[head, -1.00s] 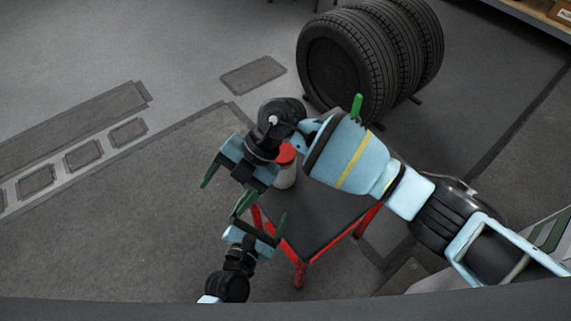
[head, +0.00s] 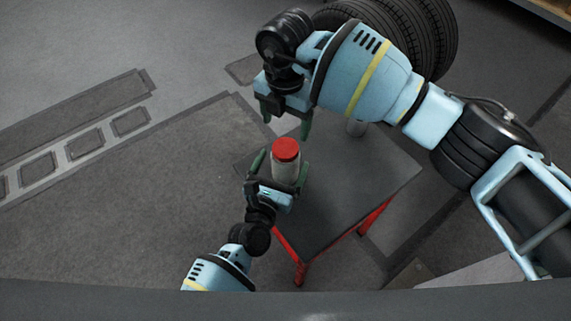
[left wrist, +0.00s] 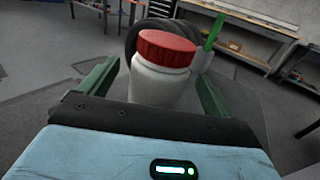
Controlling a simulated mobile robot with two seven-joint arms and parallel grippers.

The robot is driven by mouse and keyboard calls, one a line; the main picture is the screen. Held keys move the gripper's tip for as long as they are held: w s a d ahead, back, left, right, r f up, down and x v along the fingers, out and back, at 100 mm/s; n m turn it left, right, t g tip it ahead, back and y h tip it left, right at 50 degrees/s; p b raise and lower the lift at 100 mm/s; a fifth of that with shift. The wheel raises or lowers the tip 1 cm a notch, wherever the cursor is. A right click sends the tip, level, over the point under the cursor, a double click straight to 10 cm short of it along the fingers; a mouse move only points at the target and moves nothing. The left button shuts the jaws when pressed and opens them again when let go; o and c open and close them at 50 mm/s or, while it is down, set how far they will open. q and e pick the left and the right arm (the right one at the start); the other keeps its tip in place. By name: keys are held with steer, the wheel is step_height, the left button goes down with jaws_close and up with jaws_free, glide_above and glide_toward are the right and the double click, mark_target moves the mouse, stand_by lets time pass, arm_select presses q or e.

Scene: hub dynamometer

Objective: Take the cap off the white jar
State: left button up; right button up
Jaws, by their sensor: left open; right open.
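The white jar (head: 284,172) with its red cap (head: 286,149) stands upright near the left edge of the small dark table. In the left wrist view the jar body (left wrist: 158,86) and the ribbed red cap (left wrist: 166,48) show clearly, with the cap on the jar. My left gripper (head: 280,167) is open, with one green finger on each side of the jar body; I cannot tell whether they touch it. My right gripper (head: 286,122) is open and empty, just beyond the cap in the head view, its fingers apart from it.
The dark table (head: 350,185) has red legs and a mostly bare top. Tyres (head: 425,35) stand behind.

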mark_target(285, 148)
arm_select(q)
steer(key=shift+x, duration=2.2)
steer(key=shift+c, duration=0.4)
steer(key=c, duration=1.5)
jaws_close()
arm_select(e)
steer(key=shift+m, duration=0.3)
steer(key=m, duration=0.3)
steer(key=shift+m, duration=0.4)
steer(key=shift+f, duration=4.05)
steer(key=shift+c, duration=0.3)
